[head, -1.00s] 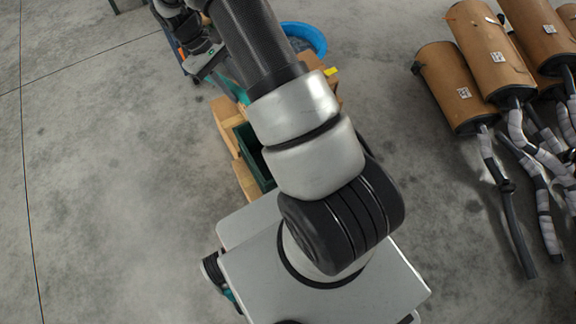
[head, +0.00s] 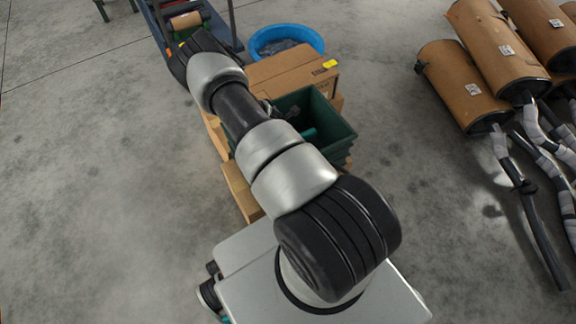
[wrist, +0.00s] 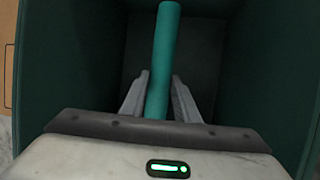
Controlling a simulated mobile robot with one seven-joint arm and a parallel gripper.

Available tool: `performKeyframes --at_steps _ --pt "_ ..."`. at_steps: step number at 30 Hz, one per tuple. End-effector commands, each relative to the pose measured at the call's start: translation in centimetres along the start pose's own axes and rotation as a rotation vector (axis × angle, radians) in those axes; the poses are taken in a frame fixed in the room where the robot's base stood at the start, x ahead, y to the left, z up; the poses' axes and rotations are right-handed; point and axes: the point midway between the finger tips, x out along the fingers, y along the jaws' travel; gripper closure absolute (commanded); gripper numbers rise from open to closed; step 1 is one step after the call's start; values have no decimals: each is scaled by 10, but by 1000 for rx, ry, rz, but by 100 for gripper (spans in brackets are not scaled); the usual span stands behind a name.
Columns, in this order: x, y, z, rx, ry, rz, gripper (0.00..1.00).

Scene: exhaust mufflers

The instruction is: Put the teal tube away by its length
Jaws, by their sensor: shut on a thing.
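The teal tube (wrist: 165,50) stands out from between the fingers of my gripper (wrist: 160,98) in the wrist view, pointing toward the far side of a dark green bin (wrist: 65,75). My gripper is shut on the tube and inside or just over the bin opening. In the head view the green bin (head: 345,130) stands behind my arm, and a small piece of teal (head: 308,134) shows in it. My arm hides the gripper there. The tube's near end is hidden by the gripper body.
A cardboard box (head: 290,72) adjoins the bin, with wooden pallet boards (head: 240,190) below. A blue tub (head: 318,42) stands behind, and a dark blue cart (head: 155,28) at upper left. Mufflers (head: 465,85) lie at right. The floor at left is clear.

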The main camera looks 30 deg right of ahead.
Motion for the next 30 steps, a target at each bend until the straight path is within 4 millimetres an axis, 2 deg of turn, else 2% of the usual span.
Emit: performKeyframes --at_steps 1,6,14,19,30 --pt "13 -4 -4 -7 0 0 95" --pt "40 -9 -16 -5 1 1 95" --pt "59 -13 -24 -3 1 1 95" --pt "81 -17 -34 -3 1 2 95" --pt "85 -18 -35 -2 1 1 95"
